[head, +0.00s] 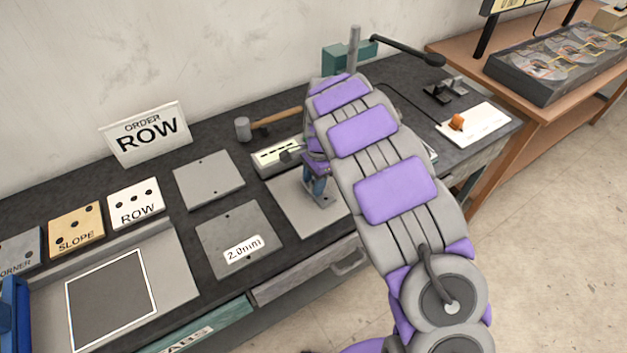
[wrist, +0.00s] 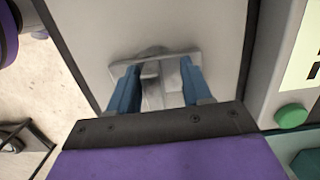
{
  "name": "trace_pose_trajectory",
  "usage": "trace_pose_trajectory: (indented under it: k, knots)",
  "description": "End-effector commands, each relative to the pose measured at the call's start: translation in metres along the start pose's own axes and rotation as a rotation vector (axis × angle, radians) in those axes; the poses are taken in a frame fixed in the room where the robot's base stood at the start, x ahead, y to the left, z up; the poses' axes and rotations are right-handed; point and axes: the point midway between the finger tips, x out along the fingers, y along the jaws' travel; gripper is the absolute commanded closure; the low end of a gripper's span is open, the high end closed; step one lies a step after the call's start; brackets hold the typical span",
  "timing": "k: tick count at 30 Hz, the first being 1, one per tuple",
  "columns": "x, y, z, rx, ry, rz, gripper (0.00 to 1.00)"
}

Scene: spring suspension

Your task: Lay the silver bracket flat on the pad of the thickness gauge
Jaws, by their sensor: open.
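The silver bracket (wrist: 155,68) shows between and just beyond my fingertips in the wrist view. It appears to lie flat on a light grey plate (wrist: 215,35), which also shows in the head view (head: 285,205). This plate, apparently the gauge's pad, is beside the gauge's pale readout box (head: 268,161). My gripper (wrist: 155,82) has its two blue fingers apart, one on each side of the bracket's stem. In the head view my gripper (head: 318,187) is low over the plate, with a small part of the bracket (head: 322,202) below it. Finger contact is unclear.
A hammer (head: 243,129) lies behind the readout box. Left of the plate are a "2.0mm" plate (head: 226,228), another grey plate (head: 208,178), labelled hole cards and an "ORDER ROW" sign (head: 146,134). My arm hides part of the bench's right half.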

Motion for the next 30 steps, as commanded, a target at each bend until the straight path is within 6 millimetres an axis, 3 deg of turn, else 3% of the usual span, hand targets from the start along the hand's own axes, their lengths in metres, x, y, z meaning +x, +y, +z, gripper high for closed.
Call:
trace_pose_trajectory:
  k: [8,21,30]
  knots:
    - [-0.027,0.001,-0.002,0.002,-0.002,-0.003,0.51]
    - [-0.111,-0.001,0.000,0.001,0.001,-0.001,0.51]
    - [-0.121,0.001,-0.002,0.001,-0.001,0.000,0.51]
